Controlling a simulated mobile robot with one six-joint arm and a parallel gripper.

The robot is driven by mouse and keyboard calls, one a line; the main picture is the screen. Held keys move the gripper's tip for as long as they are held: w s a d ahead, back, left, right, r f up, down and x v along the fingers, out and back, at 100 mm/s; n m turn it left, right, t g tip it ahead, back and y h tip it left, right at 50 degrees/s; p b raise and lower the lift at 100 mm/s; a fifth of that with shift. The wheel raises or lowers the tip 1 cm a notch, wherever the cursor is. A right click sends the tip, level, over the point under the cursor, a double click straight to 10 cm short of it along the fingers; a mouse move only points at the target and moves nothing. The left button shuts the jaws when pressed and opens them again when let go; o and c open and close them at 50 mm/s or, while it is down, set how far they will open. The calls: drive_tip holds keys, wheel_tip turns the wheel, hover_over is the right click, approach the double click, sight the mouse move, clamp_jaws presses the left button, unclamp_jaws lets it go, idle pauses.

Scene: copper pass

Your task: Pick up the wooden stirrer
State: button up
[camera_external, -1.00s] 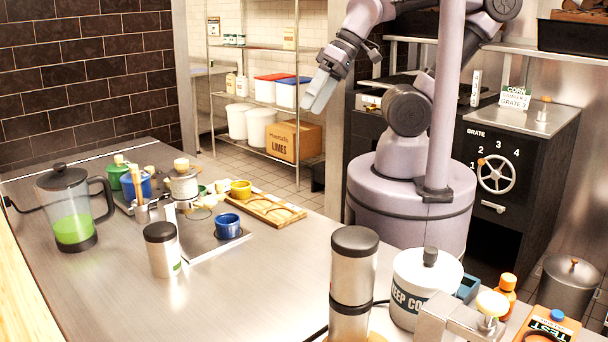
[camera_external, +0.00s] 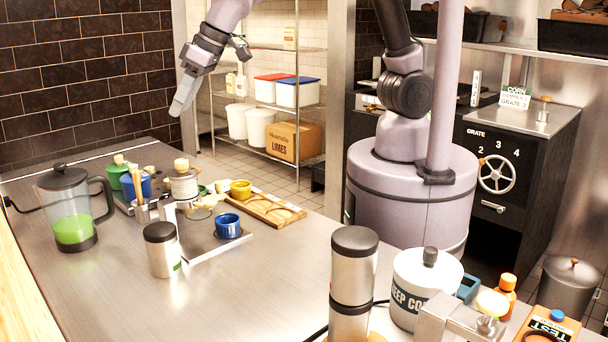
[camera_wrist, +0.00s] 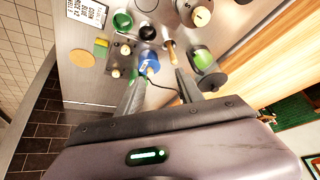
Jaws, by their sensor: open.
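The wooden stirrer (camera_external: 137,183) stands as a thin tan stick in a small metal holder (camera_external: 142,212), beside a blue canister (camera_external: 131,193) on the steel counter. In the wrist view a tan stick (camera_wrist: 169,48), which appears to be the stirrer, shows beyond the fingertips, right of the blue canister (camera_wrist: 149,61). My gripper (camera_external: 181,103) is open and empty, high above the far side of the counter, well apart from the stirrer. In the wrist view its two fingers (camera_wrist: 158,82) are spread, with a dark cord visible between them.
A glass press with green liquid (camera_external: 72,230) stands left of the stirrer. The front middle of the counter is clear.

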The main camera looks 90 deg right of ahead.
drive_tip(key=w+a+f, duration=0.3)
drive_tip(key=w, duration=0.1)
drive_tip(key=b, duration=0.3)
hover_over(141, 203)
drive_tip(key=s, duration=0.2)
wheel_tip(141, 203, down, 9)
drive_tip(key=shift+n, duration=0.4)
drive_tip(key=x, duration=0.2)
drive_tip(key=b+x, duration=0.1)
drive_tip(key=x, duration=0.3)
drive_tip(key=shift+s+d+f+b, duration=0.25)
drive_tip(key=shift+s+d+b, duration=0.05)
drive_tip(key=shift+d+b, duration=0.1)
drive_tip(key=shift+w+f, duration=0.1)
drive_tip(key=shift+w, duration=0.1)
drive_tip(key=shift+s+r, duration=0.15)
drive_tip(key=shift+r, duration=0.05)
drive_tip(key=shift+c, duration=1.1)
clamp_jaws()
